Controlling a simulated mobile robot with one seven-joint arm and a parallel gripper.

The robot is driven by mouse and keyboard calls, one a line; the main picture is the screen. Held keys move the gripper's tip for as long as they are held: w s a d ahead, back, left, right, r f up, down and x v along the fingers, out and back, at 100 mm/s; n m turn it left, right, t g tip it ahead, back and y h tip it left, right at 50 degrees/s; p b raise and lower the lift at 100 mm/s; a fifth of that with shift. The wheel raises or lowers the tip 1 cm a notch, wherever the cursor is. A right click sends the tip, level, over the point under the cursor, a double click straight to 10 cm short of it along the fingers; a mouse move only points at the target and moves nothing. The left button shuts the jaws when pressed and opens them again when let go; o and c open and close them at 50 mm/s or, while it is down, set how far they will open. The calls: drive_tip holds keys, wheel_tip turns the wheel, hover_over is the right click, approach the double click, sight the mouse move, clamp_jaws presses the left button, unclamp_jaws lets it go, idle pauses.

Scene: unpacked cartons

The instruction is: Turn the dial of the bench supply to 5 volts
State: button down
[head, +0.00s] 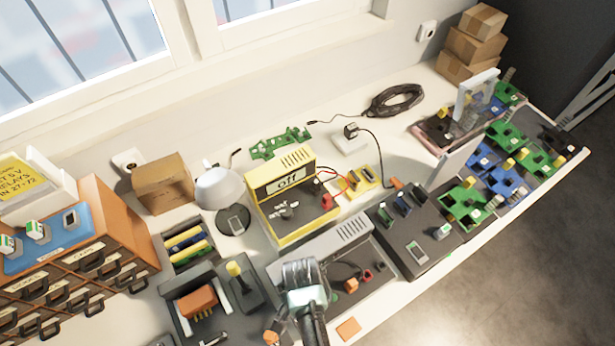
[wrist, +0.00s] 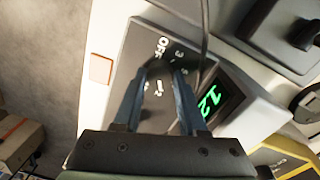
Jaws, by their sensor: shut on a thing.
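The bench supply is a grey box (head: 345,238) at the front middle of the bench in the head view. In the wrist view its dark front panel (wrist: 137,62) carries printed marks; OFF and 3 can be read, and others are partly covered. Its display (wrist: 212,100) shows a green 12. My gripper (wrist: 166,68) is shut on the dial in the middle of the ring of marks. The dial is mostly hidden between the fingertips, so its pointer cannot be made out. In the head view my gripper (head: 303,278) hides part of the panel.
A yellow instrument (head: 283,195) with a display reading off stands just behind. A dark holder (head: 240,285) is close on the left, and a dark tray (head: 425,222) on the right. An orange square (head: 348,328) lies at the front edge. A cable (wrist: 205,30) crosses near my fingers.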

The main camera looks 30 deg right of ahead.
drive_tip(key=n+p, duration=0.1)
drive_tip(key=n, duration=0.2)
drive_tip(key=shift+r, duration=0.1)
drive_tip(key=n+p, duration=0.2)
drive_tip(key=n, duration=0.3)
drive_tip(key=n+p, duration=0.1)
drive_tip(key=n, duration=0.3)
drive_tip(key=shift+a+t, duration=0.1)
drive_tip(key=shift+t, duration=0.2)
drive_tip(key=shift+s+n+p, duration=0.1)
drive_tip(key=shift+n+p, duration=0.2)
drive_tip(key=shift+n, duration=1.8)
drive_tip(key=shift+c, duration=2.3)
unclamp_jaws()
wheel_tip(320, 180, up, 13)
drive_tip(key=shift+a, duration=0.3)
